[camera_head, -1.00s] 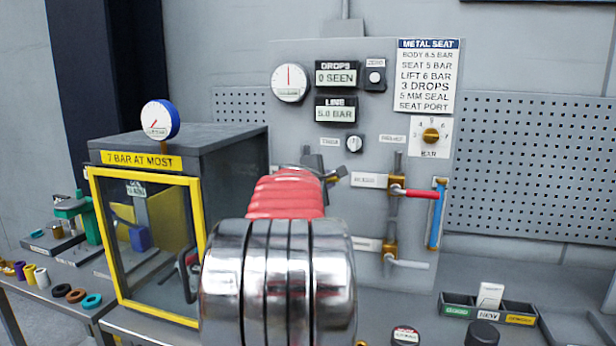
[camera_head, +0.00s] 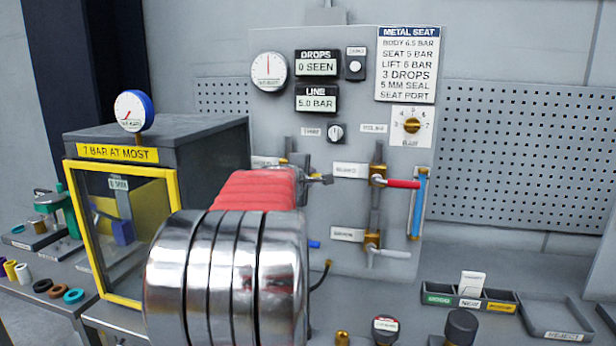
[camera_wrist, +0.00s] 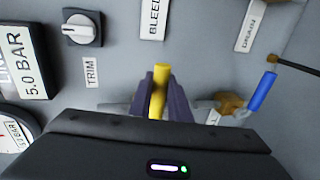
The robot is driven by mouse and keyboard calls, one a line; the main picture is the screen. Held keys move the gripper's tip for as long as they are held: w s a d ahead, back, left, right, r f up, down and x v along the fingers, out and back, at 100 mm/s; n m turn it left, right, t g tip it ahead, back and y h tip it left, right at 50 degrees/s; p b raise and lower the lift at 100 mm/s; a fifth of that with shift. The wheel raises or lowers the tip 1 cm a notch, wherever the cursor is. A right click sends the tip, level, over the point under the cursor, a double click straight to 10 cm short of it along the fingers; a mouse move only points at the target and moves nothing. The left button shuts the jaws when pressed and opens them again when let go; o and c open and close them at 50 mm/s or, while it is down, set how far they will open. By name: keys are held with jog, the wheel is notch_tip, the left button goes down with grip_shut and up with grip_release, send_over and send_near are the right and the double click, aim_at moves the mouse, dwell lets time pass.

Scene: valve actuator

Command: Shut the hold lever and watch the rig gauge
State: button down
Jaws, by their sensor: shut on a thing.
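My gripper (camera_wrist: 160,98) is shut on a yellow lever handle (camera_wrist: 161,76) in front of the grey panel; the lever's own label is not readable. In the head view my arm hides most of this spot. A round white panel gauge (camera_head: 269,70) has its needle pointing about straight up; part of a dial (camera_wrist: 14,136) also shows in the wrist view. A second, blue-rimmed gauge (camera_head: 132,111) on the yellow-framed box has its red needle toward the lower left. The line display (camera_head: 316,98) reads 5.0 BAR, and the drops display (camera_head: 317,63) reads 0 SEEN.
A blue handle (camera_wrist: 262,91) is right of my gripper. The trim knob (camera_wrist: 83,28) is upper left. A yellow-framed box (camera_head: 174,220) stands left; trays (camera_head: 556,320) lie right.

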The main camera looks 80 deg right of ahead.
jog(key=shift+f, duration=0.3)
jog(key=c, duration=1.7)
grip_release()
jog(key=shift+r, duration=0.1)
jog(key=shift+o, duration=0.2)
jog(key=shift+a+r, duration=0.1)
jog(key=shift+a, duration=0.05)
jog(key=s+v, duration=0.1)
jog(key=v, duration=1.2)
jog(key=shift+w+a, duration=0.25)
jog(key=shift+w, duration=0.25)
jog(key=shift+w, duration=0.1)
